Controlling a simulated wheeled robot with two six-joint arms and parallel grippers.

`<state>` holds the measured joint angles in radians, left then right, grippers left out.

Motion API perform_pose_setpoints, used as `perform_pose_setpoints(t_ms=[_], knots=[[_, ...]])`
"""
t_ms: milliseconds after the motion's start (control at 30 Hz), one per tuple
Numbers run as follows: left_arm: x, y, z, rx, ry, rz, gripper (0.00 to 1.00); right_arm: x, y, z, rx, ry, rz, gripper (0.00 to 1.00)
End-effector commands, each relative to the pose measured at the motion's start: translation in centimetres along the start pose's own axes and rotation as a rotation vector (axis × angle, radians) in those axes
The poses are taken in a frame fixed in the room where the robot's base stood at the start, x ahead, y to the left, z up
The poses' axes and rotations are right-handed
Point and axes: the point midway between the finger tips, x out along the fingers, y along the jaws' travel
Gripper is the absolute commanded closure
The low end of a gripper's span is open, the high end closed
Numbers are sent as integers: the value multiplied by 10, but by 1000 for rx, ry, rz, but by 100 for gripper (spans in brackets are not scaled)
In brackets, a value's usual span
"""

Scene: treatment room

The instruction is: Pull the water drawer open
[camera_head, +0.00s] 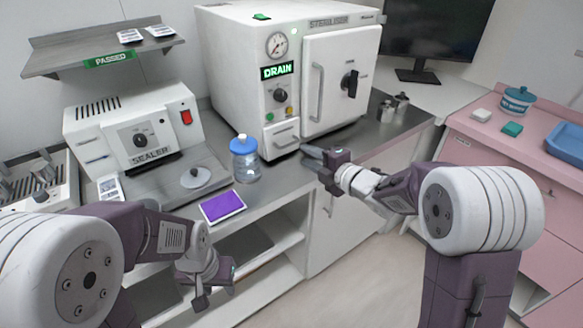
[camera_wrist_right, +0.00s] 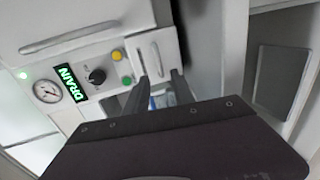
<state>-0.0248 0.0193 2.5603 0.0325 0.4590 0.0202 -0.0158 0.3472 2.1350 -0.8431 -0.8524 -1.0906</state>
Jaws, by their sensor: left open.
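The water drawer (camera_head: 281,133) is a small white front low on the white sterilizer (camera_head: 240,70), below the knob and the green and yellow buttons. It looks shut. Its bar handle (camera_head: 287,143) also shows in the right wrist view (camera_wrist_right: 158,57). My right gripper (camera_head: 306,157) is open and empty, just right of and in front of the drawer, its fingers toward the handle. In the right wrist view its two fingers (camera_wrist_right: 162,90) stand apart, close below the drawer front; I cannot tell if they touch it. My left gripper (camera_head: 214,292) is open and empty, low before the shelves.
A blue-capped water bottle (camera_head: 244,160) stands left of the drawer on the counter, near a purple-screened tablet (camera_head: 222,206). The sealer (camera_head: 135,125) is further left. The sterilizer door (camera_head: 340,80) is shut. Metal canisters (camera_head: 388,110) stand at its right.

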Motion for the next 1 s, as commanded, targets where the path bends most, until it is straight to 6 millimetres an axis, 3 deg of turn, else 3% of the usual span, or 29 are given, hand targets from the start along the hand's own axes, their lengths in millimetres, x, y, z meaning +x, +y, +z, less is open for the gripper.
perform_pose_setpoints(t_ms=[233, 500, 633, 967, 1000], knots=[[-1, 0, 0, 0, 1, 0, 59, 11, 0, 0, 0, 1, -1, 70], [-2, 0, -1, 0, 1, 0, 59, 66, 0, 0, 2, 1, -2, 70], [-3, 0, -1, 0, 1, 0, 59, 84, 0, 0, 1, 1, -2, 70], [-3, 0, -1, 0, 1, 0, 59, 91, 0, 1, 3, -2, -2, 70], [-3, 0, 0, 0, 1, 0, 59, 91, 0, 1, 3, -1, -2, 78]])
